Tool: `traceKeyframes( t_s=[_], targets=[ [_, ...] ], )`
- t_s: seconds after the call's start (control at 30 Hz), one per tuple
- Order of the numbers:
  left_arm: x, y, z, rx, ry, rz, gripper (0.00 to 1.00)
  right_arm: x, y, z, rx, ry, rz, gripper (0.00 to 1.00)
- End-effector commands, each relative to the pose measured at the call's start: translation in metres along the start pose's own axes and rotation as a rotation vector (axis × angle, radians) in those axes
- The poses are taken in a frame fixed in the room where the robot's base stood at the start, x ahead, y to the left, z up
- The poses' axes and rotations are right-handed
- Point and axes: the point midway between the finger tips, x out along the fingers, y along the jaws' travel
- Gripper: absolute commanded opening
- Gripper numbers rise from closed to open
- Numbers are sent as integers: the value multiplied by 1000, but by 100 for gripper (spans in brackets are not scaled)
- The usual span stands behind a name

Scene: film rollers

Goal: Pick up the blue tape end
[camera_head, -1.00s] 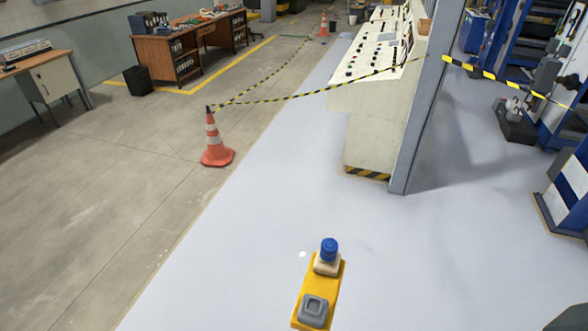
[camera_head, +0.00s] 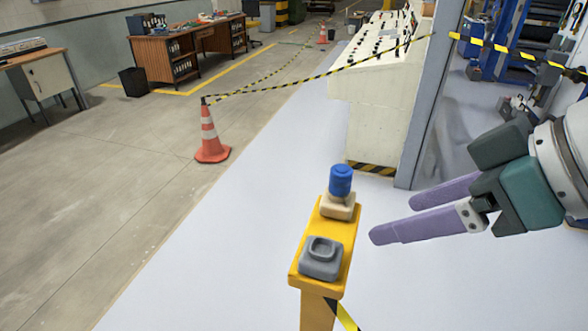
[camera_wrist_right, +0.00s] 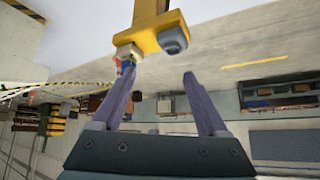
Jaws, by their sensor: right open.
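The blue tape end (camera_head: 341,179) is a short blue cylinder. It stands upright on a beige block (camera_head: 338,206) at the far end of a yellow stand (camera_head: 334,241). My right gripper (camera_head: 392,219) is open and empty, its two purple fingers pointing left, just right of the stand in the picture. In the right wrist view the open fingers (camera_wrist_right: 158,70) point up towards the yellow stand (camera_wrist_right: 160,37). The beige block (camera_wrist_right: 128,50) shows there near the left fingertip; the blue end is mostly hidden. My left gripper is not in view.
A grey socket piece (camera_head: 321,257) sits on the near end of the stand. Striped tape (camera_head: 345,316) hangs below it. An orange cone (camera_head: 210,140) holds striped tape running towards a control console (camera_head: 375,115) and a grey post (camera_head: 417,130). The floor around the stand is clear.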

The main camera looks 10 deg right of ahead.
Motion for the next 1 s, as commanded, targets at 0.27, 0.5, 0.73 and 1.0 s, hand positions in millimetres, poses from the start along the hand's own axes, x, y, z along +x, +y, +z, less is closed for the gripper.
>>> traceKeyframes(
  t_s=[0.27, 0.5, 0.73, 1.0],
  targets=[
    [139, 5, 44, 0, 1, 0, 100, 84, 47, 0, -78, 237, -58, 76],
    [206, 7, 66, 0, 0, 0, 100, 98, 74, -18, -118, 420, -90, 76],
    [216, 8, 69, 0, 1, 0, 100, 97, 80, -34, -126, 485, -103, 76],
    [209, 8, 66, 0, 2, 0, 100, 128, 74, -52, -126, 483, -103, 76]
  ],
)
